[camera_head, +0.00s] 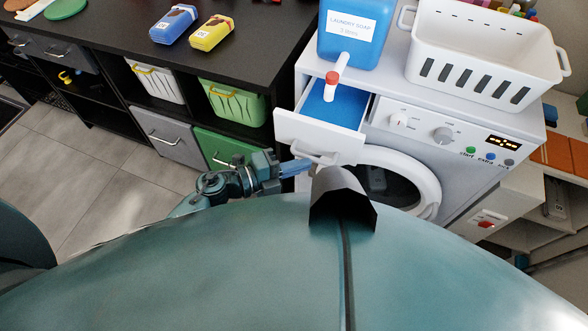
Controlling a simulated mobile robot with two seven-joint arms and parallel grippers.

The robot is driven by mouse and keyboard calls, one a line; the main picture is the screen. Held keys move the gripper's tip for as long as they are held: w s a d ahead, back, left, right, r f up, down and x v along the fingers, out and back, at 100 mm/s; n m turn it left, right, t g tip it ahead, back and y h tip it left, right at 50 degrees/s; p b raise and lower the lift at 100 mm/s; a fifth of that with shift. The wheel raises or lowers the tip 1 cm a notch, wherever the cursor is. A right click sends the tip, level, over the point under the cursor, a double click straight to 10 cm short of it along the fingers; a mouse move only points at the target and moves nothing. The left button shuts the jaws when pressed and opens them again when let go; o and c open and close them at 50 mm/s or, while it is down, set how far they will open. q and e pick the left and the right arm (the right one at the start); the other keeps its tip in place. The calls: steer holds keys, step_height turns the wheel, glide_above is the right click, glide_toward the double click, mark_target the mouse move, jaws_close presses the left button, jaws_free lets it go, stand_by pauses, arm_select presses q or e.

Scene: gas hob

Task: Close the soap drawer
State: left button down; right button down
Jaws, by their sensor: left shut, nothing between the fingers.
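The soap drawer (320,136) of the white washing machine (476,136) is pulled out, with a white front and handle and a blue inside. My left gripper (304,166) is shut and empty, its fingertips close to the lower left of the drawer's front, near the handle. I cannot tell whether it touches the drawer. My right gripper is not in view.
A blue laundry soap container (352,42) with a white spout and red cap stands on the machine above the drawer. A white basket (484,62) stands to its right. The machine's round door (428,178) is below. A black shelf unit (243,62) with bins stands at the left.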

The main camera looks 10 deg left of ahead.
mark_target(329, 111)
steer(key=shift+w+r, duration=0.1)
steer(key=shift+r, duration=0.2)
